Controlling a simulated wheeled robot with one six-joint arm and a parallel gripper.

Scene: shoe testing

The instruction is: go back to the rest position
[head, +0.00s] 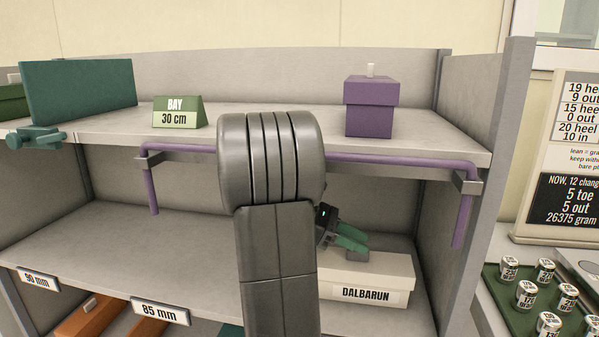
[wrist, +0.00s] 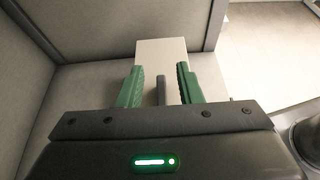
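My gripper (head: 360,248) is in the lower bay of the shelf, at the top of a white box (head: 365,277) labelled DALBARUN. In the wrist view, the two green fingers of my gripper (wrist: 159,70) stand apart, with the white box (wrist: 161,50) beyond them. A small grey tab (wrist: 161,91) shows between the fingers, with a gap on each side. My gripper is open and holds nothing. My arm hides the left end of the box in the head view, and whether a finger touches the box cannot be told.
A purple rail (head: 400,159) runs along the upper shelf's front edge, close to my arm. A purple box (head: 370,105), a BAY 30 cm sign (head: 179,112) and a teal box (head: 78,88) stand above. A grey side panel (head: 497,140) bounds the right. The lower shelf's left part is clear.

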